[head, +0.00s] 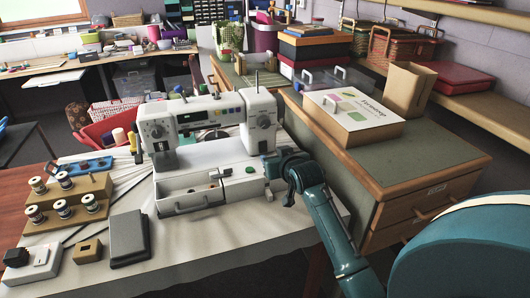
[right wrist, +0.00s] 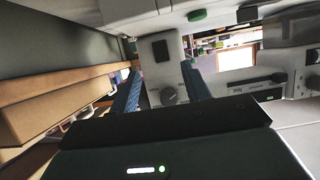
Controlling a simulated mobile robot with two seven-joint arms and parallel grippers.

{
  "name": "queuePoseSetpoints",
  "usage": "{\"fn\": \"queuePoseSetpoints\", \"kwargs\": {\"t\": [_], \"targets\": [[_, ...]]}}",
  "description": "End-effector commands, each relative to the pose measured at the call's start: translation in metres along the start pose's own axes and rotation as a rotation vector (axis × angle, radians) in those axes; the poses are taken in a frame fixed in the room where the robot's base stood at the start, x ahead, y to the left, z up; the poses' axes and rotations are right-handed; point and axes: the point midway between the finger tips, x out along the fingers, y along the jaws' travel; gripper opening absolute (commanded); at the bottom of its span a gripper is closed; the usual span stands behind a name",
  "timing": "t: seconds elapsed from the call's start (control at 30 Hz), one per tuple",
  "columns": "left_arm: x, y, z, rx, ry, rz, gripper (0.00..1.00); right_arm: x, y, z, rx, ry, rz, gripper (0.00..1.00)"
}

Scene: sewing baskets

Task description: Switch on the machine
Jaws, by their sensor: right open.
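The white sewing machine (head: 205,125) stands on the pale-covered table in the middle of the head view. It has a dial on its left upright and one on its right. A green button (head: 249,169) shows low on its front right. My right gripper (head: 277,163) is at the machine's lower right side, open and empty. In the right wrist view the machine (right wrist: 270,85) appears rotated, beyond the open fingers (right wrist: 158,88). A small black square panel (right wrist: 161,50) and a round knob (right wrist: 175,94) show on its side near the fingers. Contact is unclear. My left gripper is not in view.

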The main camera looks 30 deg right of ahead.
Motion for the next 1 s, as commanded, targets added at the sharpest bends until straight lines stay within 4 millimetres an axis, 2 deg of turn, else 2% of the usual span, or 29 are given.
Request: {"fn": "queuePoseSetpoints", "kwargs": {"t": [0.03, 0.2, 0.5, 0.67, 0.93, 1.0], "targets": [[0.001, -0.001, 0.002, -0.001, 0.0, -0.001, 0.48, 0.011, 0.0, 0.0, 0.0, -0.001, 0.0, 0.47], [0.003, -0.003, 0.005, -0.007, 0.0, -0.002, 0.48, 0.044, 0.0, 0.001, 0.001, -0.001, 0.0, 0.47], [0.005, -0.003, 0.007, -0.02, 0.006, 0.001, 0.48, 0.082, 0.0, 0.0, -0.001, 0.001, 0.0, 0.47], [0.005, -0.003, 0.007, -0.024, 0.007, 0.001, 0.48, 0.089, 0.0, 0.0, -0.001, 0.001, 0.0, 0.47], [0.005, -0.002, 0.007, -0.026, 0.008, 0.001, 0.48, 0.09, 0.0, 0.0, -0.001, 0.001, 0.0, 0.47], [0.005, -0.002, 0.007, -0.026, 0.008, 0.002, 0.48, 0.09, 0.0, 0.0, -0.001, 0.001, 0.0, 0.43]]}}
